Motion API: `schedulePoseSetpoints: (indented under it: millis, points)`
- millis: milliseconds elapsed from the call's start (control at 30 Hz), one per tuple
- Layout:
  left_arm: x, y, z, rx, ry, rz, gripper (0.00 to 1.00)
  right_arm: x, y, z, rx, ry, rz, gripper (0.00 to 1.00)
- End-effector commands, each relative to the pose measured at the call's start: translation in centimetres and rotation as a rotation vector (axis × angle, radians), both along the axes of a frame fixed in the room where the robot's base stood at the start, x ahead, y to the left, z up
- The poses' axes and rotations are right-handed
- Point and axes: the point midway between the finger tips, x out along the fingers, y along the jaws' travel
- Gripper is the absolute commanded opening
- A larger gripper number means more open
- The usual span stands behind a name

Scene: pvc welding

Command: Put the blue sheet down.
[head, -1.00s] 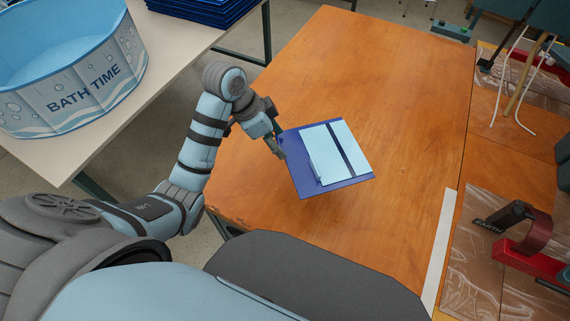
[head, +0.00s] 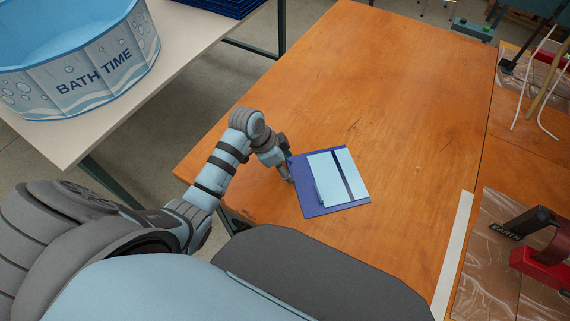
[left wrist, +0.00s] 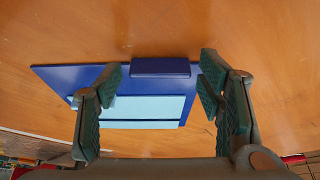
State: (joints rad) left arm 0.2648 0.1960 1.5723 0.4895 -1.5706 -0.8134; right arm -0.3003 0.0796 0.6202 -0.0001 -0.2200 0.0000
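The dark blue sheet (head: 310,203) lies flat, apparently on the orange wooden table, with a light blue panel (head: 331,178) crossed by a dark stripe on top of it. It also shows in the left wrist view (left wrist: 62,79), with a dark blue block (left wrist: 160,67) at its edge. My left gripper (head: 288,171) is at the sheet's left edge. In the left wrist view the left fingers (left wrist: 160,85) stand apart on either side of the block, with gaps visible. My right gripper is not in view.
The wooden table (head: 400,100) is clear beyond the sheet. A pale table (head: 185,65) at left holds a blue tub (head: 85,65) and a stack of blue sheets (head: 225,5). Red clamp-like equipment (head: 540,265) stands at right.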

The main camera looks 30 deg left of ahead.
Motion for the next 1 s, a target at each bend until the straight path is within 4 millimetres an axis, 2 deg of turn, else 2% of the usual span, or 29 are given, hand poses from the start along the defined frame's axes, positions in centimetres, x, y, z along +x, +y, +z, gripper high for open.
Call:
schedulePoseSetpoints:
  millis: [367, 467, 700, 800, 1000]
  points:
    - [-0.1, 0.1, 0.5, 0.000, -0.001, 0.000, 0.69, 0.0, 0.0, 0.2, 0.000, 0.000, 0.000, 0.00]
    - [-0.4, 0.7, 2.2, 0.002, -0.004, 0.001, 0.69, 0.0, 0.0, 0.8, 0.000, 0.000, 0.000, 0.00]
    - [-2.1, 2.6, 8.5, 0.003, -0.003, 0.001, 0.69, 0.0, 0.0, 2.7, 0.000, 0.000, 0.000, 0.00]
    - [-2.6, 3.2, 10.3, 0.002, -0.002, 0.000, 0.69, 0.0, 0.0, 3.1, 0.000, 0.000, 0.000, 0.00]
    - [-3.0, 3.5, 11.3, 0.000, 0.000, 0.000, 0.69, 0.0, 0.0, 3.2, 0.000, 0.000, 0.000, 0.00]
